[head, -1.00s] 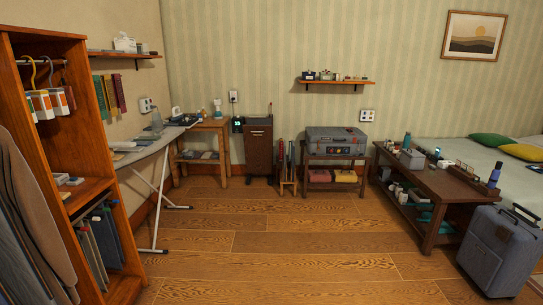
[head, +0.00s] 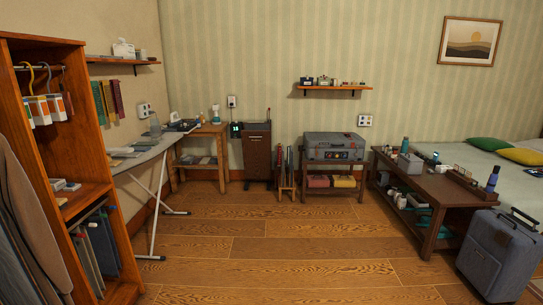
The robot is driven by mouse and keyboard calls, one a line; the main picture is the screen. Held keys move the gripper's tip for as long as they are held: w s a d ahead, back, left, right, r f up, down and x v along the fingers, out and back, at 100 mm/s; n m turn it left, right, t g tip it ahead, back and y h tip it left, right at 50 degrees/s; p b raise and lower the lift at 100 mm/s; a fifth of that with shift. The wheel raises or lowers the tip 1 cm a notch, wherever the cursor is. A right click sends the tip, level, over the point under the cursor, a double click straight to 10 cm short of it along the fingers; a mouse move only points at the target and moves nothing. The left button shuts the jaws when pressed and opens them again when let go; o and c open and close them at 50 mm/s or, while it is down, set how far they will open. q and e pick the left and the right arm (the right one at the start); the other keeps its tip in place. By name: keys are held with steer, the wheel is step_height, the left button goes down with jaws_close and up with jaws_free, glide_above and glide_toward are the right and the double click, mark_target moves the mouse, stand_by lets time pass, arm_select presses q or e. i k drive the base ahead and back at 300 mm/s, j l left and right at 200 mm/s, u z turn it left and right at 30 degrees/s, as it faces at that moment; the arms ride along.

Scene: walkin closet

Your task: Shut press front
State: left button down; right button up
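A tall, narrow brown cabinet with a dark top (head: 257,155) stands against the back wall, left of the middle, in the head view. It looks like the press. Its brown front panel faces me; at this size I cannot tell how far open it is. A small dark box with a green light (head: 236,130) is at its upper left side. Neither of my grippers is in view.
A wooden side table (head: 204,137) and an ironing board (head: 150,150) stand left of the cabinet. A rack with a grey case (head: 335,146) stands right of it. A low table (head: 440,190) and a suitcase (head: 500,255) are at right. The middle floor is clear.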

mark_target(256, 145)
steer(key=i, duration=5.75)
